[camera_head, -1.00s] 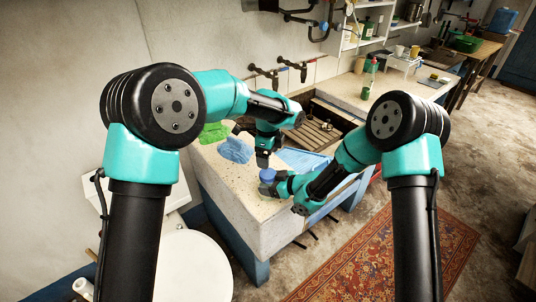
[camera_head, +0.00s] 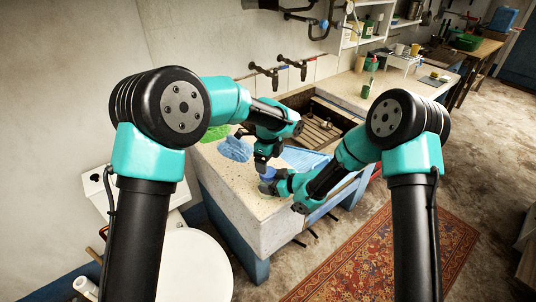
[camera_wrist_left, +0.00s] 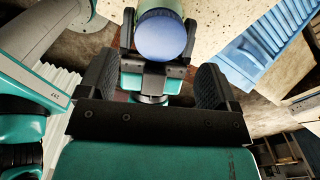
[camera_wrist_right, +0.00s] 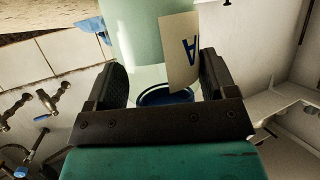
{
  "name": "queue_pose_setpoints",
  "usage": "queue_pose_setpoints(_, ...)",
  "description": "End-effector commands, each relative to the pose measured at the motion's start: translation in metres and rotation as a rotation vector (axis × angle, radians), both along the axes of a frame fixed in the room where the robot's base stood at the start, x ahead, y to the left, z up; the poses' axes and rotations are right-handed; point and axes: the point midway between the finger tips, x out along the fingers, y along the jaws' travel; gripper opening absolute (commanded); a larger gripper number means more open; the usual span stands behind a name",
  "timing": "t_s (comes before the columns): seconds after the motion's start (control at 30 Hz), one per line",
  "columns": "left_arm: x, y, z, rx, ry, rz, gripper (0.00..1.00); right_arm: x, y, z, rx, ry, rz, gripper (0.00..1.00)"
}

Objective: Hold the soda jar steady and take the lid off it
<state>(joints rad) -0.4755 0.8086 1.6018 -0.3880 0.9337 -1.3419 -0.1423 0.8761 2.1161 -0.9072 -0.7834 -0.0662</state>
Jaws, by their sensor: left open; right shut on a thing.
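The soda jar, pale green with a paper label, fills the top of the right wrist view (camera_wrist_right: 145,35). My right gripper (camera_head: 267,187) is shut around it at the trough's near corner. The jar's blue lid (camera_head: 268,173) is on top, and it shows round and whole in the left wrist view (camera_wrist_left: 160,38). My left gripper (camera_head: 263,164) is open and points down just over the lid. In its wrist view the lid lies beyond and between its spread fingers, apparently untouched. In the head view the grippers hide most of the jar.
The speckled stone top (camera_head: 235,185) carries a blue cloth (camera_head: 235,149) and a green cloth (camera_head: 216,132) behind the grippers. The sunken basin (camera_head: 318,130) and a blue ribbed board (camera_head: 303,159) lie to the right. Two taps (camera_head: 290,70) stick out from the wall.

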Motion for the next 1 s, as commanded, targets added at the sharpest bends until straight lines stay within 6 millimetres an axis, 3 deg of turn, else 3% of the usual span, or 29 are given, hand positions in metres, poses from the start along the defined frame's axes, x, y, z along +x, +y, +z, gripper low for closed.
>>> queue_pose_setpoints(0.3, 0.0, 0.0, -0.041, 0.001, 0.003, -0.001, 0.84, 0.0, 0.0, 0.0, 0.0, 0.0, 0.0, 0.11)
queue_pose_setpoints(0.7, 0.0, 0.0, -0.048, 0.0, 0.0, 0.0, 0.84, 0.0, 0.0, 0.0, 0.0, 0.0, 0.0, 0.11)
queue_pose_setpoints(1.0, 0.0, 0.0, -0.048, 0.0, 0.0, -0.001, 0.57, 0.0, 0.0, 0.0, -0.001, 0.0, 0.0, 0.11)
